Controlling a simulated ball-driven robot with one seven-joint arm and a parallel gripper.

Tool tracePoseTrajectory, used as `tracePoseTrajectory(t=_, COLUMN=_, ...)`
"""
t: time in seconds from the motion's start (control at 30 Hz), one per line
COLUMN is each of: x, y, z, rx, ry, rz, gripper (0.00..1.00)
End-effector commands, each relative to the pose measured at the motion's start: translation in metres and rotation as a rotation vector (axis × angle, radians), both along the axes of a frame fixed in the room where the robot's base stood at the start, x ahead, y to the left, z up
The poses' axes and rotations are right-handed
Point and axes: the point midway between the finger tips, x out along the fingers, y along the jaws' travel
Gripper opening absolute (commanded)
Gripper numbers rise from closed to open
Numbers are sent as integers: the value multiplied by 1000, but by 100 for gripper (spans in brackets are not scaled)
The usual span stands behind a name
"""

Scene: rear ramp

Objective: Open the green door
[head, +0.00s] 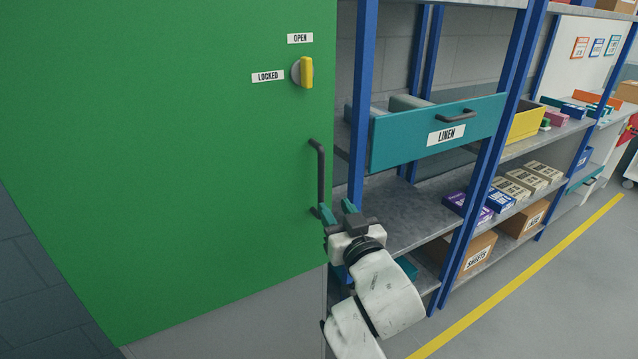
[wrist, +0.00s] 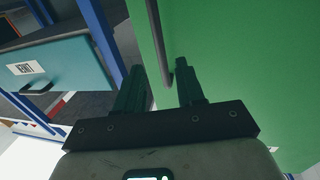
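The green door (head: 170,150) fills the left of the head view and looks shut. Its dark upright bar handle (head: 321,175) is near the right edge. Above the handle, a yellow latch knob (head: 307,73) stands upright, in line with the OPEN label (head: 300,38); the LOCKED label (head: 268,76) is to its left. My gripper (head: 337,207) is at the handle's lower end. In the wrist view, my gripper (wrist: 158,80) has its two fingers apart, with the handle's end (wrist: 168,78) showing between them. Whether either finger touches the handle cannot be told.
A blue-framed shelf (head: 362,90) stands right of the door, close to my arm. Its teal LINEN drawer (head: 405,140) sticks out. Boxes (head: 480,250) sit on the lower shelves. The floor (head: 560,310) at right, with a yellow line, is clear.

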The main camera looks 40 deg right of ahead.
Motion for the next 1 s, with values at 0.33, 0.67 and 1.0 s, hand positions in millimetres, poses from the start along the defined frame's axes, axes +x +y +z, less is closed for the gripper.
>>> tracePoseTrajectory(t=0.33, x=53, y=-28, z=2, rx=0, ry=3, rz=-1, gripper=38)
tracePoseTrajectory(t=0.67, x=86, y=-44, z=0, rx=1, ry=4, rz=0, gripper=38)
tracePoseTrajectory(t=1.0, x=88, y=-46, z=-1, rx=2, ry=4, rz=0, gripper=38)
